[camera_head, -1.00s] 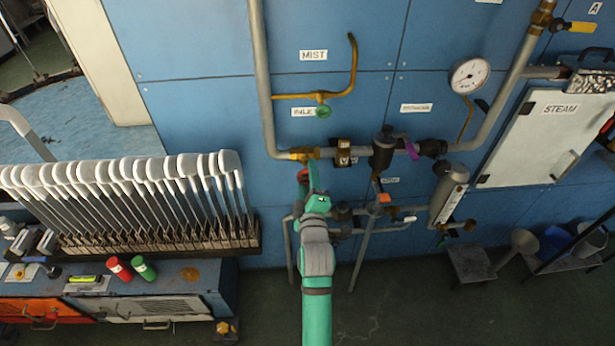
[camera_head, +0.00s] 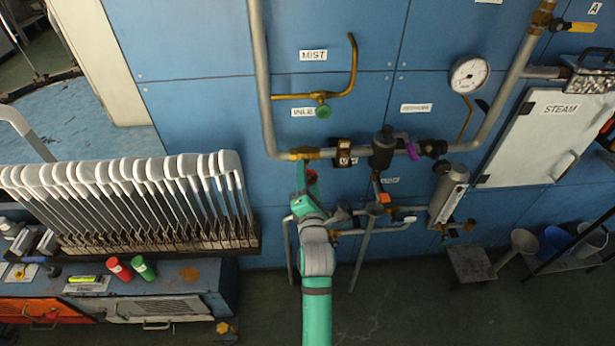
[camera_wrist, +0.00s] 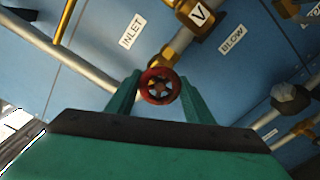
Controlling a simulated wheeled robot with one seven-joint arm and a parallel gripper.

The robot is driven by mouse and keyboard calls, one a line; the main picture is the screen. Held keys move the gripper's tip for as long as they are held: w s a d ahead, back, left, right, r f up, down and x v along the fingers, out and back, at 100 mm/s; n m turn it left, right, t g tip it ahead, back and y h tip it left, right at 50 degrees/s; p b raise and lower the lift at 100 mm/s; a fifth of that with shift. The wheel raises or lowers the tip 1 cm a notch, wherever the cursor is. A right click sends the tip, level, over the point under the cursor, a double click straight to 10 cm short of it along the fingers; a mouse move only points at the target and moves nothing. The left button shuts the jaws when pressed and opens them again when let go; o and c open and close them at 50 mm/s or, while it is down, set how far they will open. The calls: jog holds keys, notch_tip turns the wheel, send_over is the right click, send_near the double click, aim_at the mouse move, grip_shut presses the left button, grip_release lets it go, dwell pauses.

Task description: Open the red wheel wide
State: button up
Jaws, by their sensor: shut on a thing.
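The red wheel (camera_wrist: 160,86) is a small spoked handwheel. In the wrist view it sits between the two fingers of my gripper (camera_wrist: 157,88), which is shut on it. In the head view a bit of the red wheel (camera_head: 312,177) shows just below the brass valve body (camera_head: 304,153) on the grey pipe. My green gripper (camera_head: 305,177) reaches up to it from below and hides part of it. The INLET label (camera_wrist: 131,31) is on the blue wall above the wheel in the wrist view.
A green wheel (camera_head: 323,111) on a brass pipe is above. A rack of white sock forms (camera_head: 130,200) stands left of my arm.

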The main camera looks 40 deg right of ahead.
jog(key=shift+s+d+f+n, duration=0.1)
jog(key=shift+n, duration=0.8)
jog(key=o, duration=1)
jog(key=shift+o, duration=0.2)
jog(key=v, duration=1)
jog(key=shift+s+a, duration=0.25)
jog(key=shift+s, duration=0.05)
